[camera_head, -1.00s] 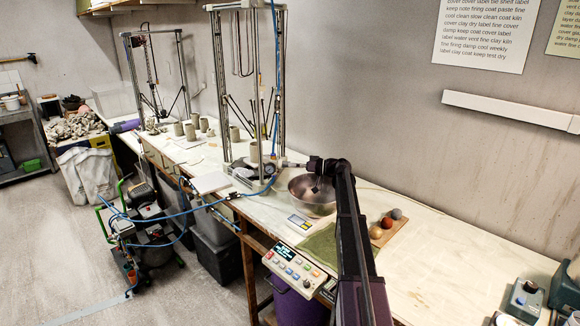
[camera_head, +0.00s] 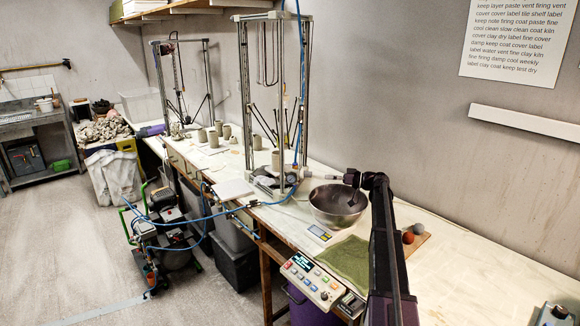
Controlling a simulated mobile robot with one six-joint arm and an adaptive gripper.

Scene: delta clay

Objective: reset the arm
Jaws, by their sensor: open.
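My arm reaches up from the lower right of the head view, over the workbench. My gripper (camera_head: 352,188) is at its far end, pointing down over the right side of a steel bowl (camera_head: 336,206). The fingers are small and dark against the bowl; they look apart, and I see nothing held between them. I cannot tell whether the fingertips are inside the bowl or above it.
A wooden board (camera_head: 418,243) with balls lies right of my arm; a green cloth (camera_head: 345,262) and a control panel (camera_head: 310,284) lie left of it. Delta printer frames (camera_head: 275,100) stand farther back. The floor (camera_head: 70,235) at left is mostly open.

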